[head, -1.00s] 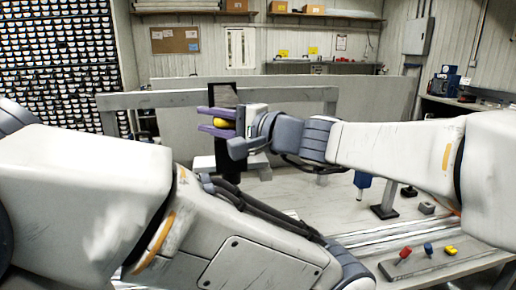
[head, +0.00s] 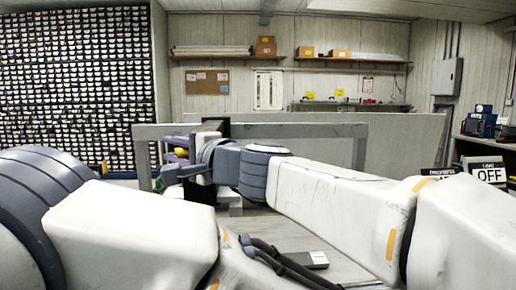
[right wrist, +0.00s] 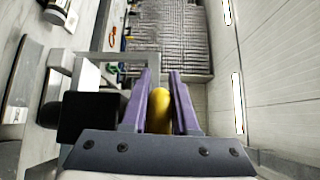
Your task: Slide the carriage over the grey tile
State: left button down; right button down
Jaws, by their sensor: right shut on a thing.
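My right gripper (head: 178,152) has purple fingers shut on a yellow knob (head: 181,153), at the left part of a grey frame's crossbar. In the right wrist view the yellow knob (right wrist: 159,110) sits between the two purple fingers. A black upright part (head: 216,127), apparently the carriage, stands at the crossbar beside the hand, partly hidden by my right arm. A black block (right wrist: 88,118) shows left of the fingers in the right wrist view. I cannot make out the grey tile for certain. My left arm crosses the foreground; its gripper is out of view.
The grey frame (head: 300,130) spans the middle, with a pale panel (head: 405,150) behind it. A small grey block (head: 308,260) lies on the bench below my right arm. An OFF sign (head: 489,174) stands at the right. My arms hide much of the bench.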

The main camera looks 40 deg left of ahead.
jog(key=c, duration=0.7)
grip_release()
jog(key=shift+w+f, duration=0.1)
jog(key=shift+f, duration=0.05)
jog(key=d+b, duration=0.1)
jog(key=d, duration=0.2)
jog(key=d+b, duration=0.1)
jog(key=d, duration=0.3)
jog(key=d+b, duration=0.2)
jog(key=d, duration=0.1)
jog(key=shift+s+d, duration=0.25)
jog(key=shift+s, duration=0.1)
